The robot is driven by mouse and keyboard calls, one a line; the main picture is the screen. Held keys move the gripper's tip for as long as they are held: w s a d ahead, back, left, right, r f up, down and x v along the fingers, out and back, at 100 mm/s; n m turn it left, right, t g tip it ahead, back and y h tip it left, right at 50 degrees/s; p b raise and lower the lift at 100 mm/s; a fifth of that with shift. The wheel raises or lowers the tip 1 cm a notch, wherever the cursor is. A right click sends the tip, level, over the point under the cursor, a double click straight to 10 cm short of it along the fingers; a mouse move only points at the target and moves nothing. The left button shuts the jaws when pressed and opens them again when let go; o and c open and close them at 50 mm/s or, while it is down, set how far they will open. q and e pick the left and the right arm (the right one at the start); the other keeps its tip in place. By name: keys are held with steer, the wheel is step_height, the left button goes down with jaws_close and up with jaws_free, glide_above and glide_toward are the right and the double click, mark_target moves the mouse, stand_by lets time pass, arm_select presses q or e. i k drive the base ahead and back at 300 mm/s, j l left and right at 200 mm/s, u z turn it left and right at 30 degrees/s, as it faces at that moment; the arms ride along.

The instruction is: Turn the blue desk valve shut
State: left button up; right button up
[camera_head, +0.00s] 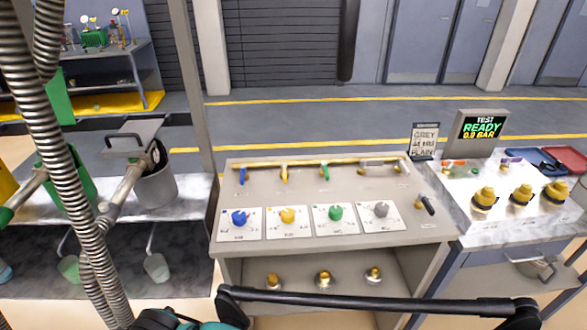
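A grey desk (315,243) stands in the middle. A brass pipe (305,163) runs along its back. A blue lever (242,175) hangs at the pipe's left end, pointing toward the front, across the pipe. In front of it a blue knob (238,217) sits on a white card with small markings too small to read. I cannot tell which of these two blue parts is the desk valve. No gripper can be made out in this view, and nothing touches either blue part.
Yellow (287,215), green (335,212) and grey (381,209) knobs stand to the right. A screen (481,132) reads "TEST READY 0.9 BAR". A black bar (380,304) crosses the desk's front. Ribbed hoses (62,160) hang at left. A black lever (425,205) is at the desk's right.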

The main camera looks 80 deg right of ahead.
mark_target(243, 170)
steer(key=z, duration=2.15)
